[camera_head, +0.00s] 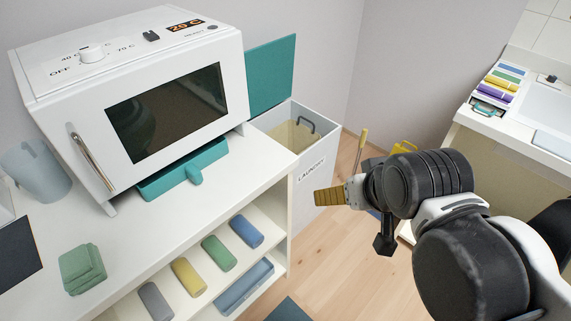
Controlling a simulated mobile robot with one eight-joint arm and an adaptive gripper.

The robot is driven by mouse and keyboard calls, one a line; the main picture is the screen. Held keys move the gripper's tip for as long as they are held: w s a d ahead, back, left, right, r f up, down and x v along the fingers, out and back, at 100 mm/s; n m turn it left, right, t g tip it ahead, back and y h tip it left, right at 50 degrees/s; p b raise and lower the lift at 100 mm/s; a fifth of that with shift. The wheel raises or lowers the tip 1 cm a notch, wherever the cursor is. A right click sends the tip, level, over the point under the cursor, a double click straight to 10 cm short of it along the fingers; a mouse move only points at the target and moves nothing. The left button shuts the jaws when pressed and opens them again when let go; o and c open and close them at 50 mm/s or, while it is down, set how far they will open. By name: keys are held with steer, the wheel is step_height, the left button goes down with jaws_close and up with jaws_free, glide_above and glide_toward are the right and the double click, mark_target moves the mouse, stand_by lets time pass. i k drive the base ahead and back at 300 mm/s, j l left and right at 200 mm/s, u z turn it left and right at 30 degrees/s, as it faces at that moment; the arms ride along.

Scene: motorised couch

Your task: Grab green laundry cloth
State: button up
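A folded green cloth (82,268) lies on the white counter at the lower left. A rolled green cloth (218,252) lies on the shelf below, between a yellow roll and a blue roll. I cannot tell which of them is the laundry cloth. My gripper (328,196) is to the right of the counter, in front of the laundry bin and well apart from both cloths. Its tan ridged fingers point left and are seen side-on, so I cannot tell whether they are open or shut. I see nothing hanging from them.
A white oven-like appliance (140,95) stands on the counter (130,225) above a teal tray (185,170). The laundry bin (310,180) has its teal lid up and tan material inside. A sink unit (510,140) stands at right. Wooden floor shows between.

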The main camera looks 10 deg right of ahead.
mark_target(82, 269)
steer(key=u, duration=2)
steer(key=j+z, duration=0.65)
steer(key=z, duration=0.25)
steer(key=k+j+z, duration=0.15)
steer(key=j+z, duration=0.15)
steer(key=z, duration=0.2)
steer(key=k+j+z, duration=0.15)
steer(key=z, duration=0.3)
steer(key=j, duration=0.1)
